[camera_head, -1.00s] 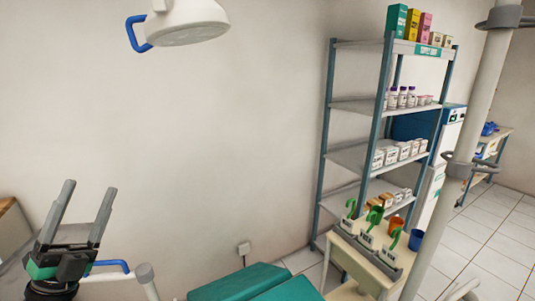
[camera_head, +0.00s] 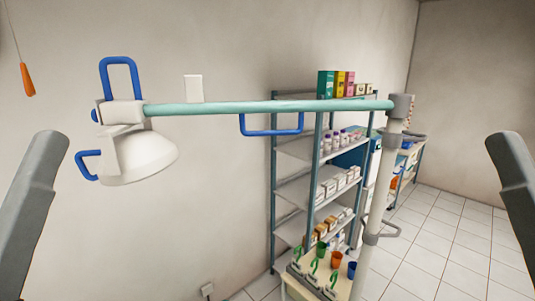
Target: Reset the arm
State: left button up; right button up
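Part of my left gripper (camera_head: 30,205) shows as one dark grey finger, close to the camera at the left edge, pointing up. Part of my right gripper (camera_head: 515,180) shows as a similar grey finger at the right edge, also pointing up. Only one finger shows on each side, so their opening is hidden. Nothing is seen held, and both fingers look clear of the furniture behind them.
A white dental lamp (camera_head: 140,155) with blue handles hangs on a teal bar (camera_head: 265,107) crossing the view to a white pole (camera_head: 380,200). Behind stand stocked shelves (camera_head: 300,195) and a small table with cups (camera_head: 290,287). Tiled floor (camera_head: 450,245) lies open at right.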

pick_arm(q)
notch_tip(320, 180, up, 19)
jog(key=p, duration=1.5)
pick_arm(e)
notch_tip(320, 180, up, 19)
pick_arm(q)
jog(key=shift+r, duration=0.1)
notch_tip(320, 180, down, 34)
jog(key=b, duration=3.3)
jog(key=shift+b, duration=0.4)
pick_arm(e)
notch_tip(320, 180, down, 34)
